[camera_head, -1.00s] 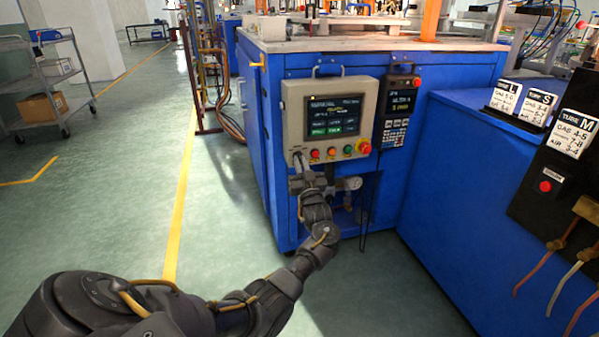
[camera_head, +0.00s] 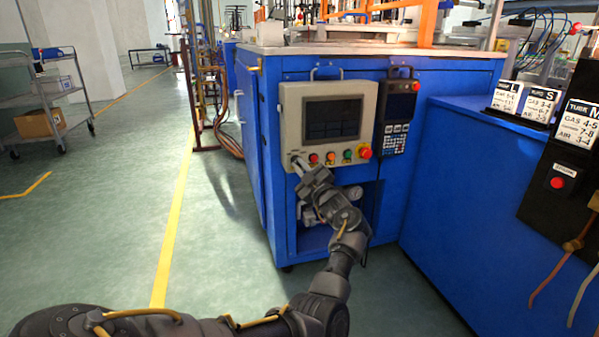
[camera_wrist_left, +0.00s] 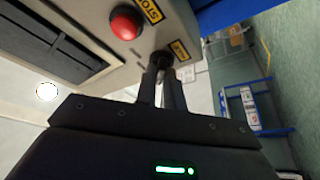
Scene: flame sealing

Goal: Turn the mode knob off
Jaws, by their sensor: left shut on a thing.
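The control panel (camera_head: 325,100) is a beige box on the front of the blue machine, and its screen (camera_head: 331,119) is dark. The mode knob (camera_wrist_left: 160,60) is a small dark knob at the panel's lower left corner, beside a yellow label in the left wrist view. My left gripper (camera_wrist_left: 162,72) is shut on the knob, its two fingers reaching up to it; the fingers hide part of the knob. In the head view my left gripper (camera_head: 298,163) is at the panel's lower left corner. My right gripper is not in view.
A red button (camera_wrist_left: 126,22) sits close to the knob. Several coloured buttons and a red emergency stop (camera_head: 364,151) line the panel's lower edge. A handheld pendant (camera_head: 396,118) with a dark screen hangs at right.

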